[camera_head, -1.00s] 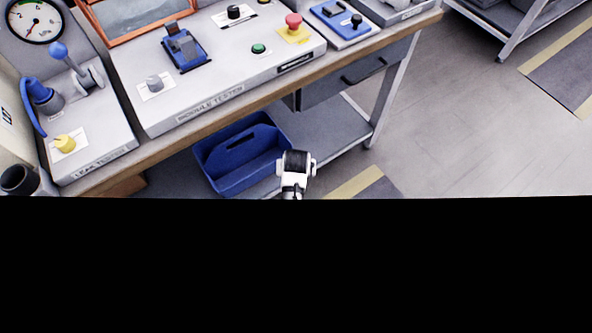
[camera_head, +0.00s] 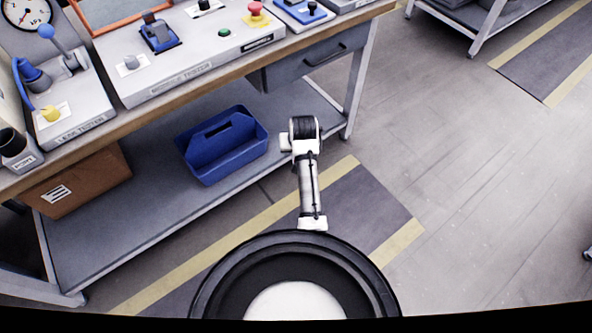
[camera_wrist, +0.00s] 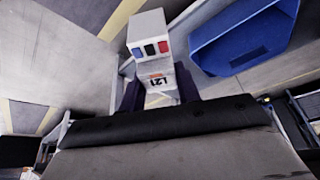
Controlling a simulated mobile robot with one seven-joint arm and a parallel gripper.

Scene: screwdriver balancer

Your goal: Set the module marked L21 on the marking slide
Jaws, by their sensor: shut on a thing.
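The module marked L21 (camera_wrist: 158,75) is a pale block with blue, black and red ports on its end face and an orange mark near its label. My gripper (camera_wrist: 160,93) is shut on it, with a dark finger on either side. In the head view my arm hangs in front of the bench; the gripper and module cannot be made out there. I cannot tell which fixture is the marking slide; a blue fixture (camera_head: 160,36) sits on the module tester, and another blue fixture (camera_head: 303,10) stands farther right at the top edge.
A blue tote (camera_head: 222,145) and a cardboard box (camera_head: 78,182) are on the bench's lower shelf (camera_head: 150,215). The tote also shows in the wrist view (camera_wrist: 240,40). The leak tester (camera_head: 85,115) stands at the left. Open floor (camera_head: 450,160) lies to the right.

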